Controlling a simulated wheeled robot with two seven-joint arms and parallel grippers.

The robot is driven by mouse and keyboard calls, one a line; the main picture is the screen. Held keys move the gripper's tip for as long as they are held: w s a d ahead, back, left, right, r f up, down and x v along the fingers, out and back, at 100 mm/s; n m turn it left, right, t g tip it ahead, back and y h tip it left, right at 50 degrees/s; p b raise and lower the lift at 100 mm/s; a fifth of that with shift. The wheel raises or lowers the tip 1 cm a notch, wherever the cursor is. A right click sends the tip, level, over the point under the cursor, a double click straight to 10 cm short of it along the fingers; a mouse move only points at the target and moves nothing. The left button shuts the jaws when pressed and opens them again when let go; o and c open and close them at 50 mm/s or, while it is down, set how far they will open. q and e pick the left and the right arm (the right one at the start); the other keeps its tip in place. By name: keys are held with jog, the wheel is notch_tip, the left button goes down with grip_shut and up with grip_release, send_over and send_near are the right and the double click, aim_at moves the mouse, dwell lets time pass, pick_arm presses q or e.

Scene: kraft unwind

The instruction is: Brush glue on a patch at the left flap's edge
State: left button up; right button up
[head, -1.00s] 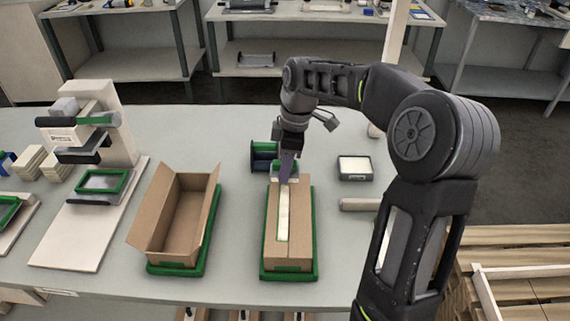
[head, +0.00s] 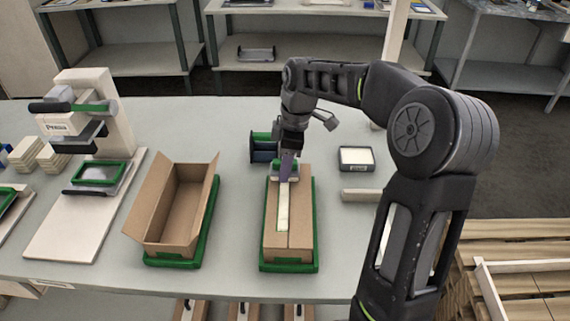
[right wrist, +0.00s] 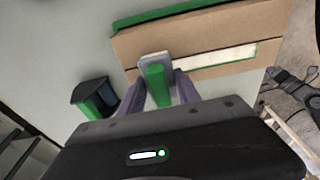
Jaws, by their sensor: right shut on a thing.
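A closed cardboard box (head: 301,215) sits in a green tray (head: 290,267) right of the middle of the table. A pale strip (head: 283,210) lies lengthwise on its top, on the left flap along the middle seam; it also shows in the right wrist view (right wrist: 222,57). My right gripper (head: 287,170) is at the box's far end, with its purple fingers shut on a green-and-grey tool (right wrist: 157,82). The tool is over the strip's far end; whether its underside touches the cardboard is hidden. My left gripper is not in view.
An open cardboard box (head: 183,205) stands in another green tray left of the closed one. A blue-green spool (head: 263,149) stands just behind the closed box. A pale-topped tub (head: 356,158) and a light bar (head: 362,195) are to the right. A press (head: 95,120) is at left.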

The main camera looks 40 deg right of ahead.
jog(key=shift+f+b, duration=0.35)
jog(key=shift+f, duration=0.15)
dwell(0.4)
jog(key=shift+r, duration=0.1)
jog(key=shift+s+f, duration=0.1)
jog(key=shift+f, duration=0.1)
dwell(0.5)
jog(key=shift+s+a+r, duration=0.15)
jog(key=shift+a, duration=0.05)
dwell(0.8)
dwell(0.4)
jog(key=shift+s, duration=0.1)
dwell(1.0)
jog(key=shift+p, duration=0.35)
jog(key=shift+w+d, duration=0.15)
jog(key=shift+w, duration=0.1)
dwell(0.6)
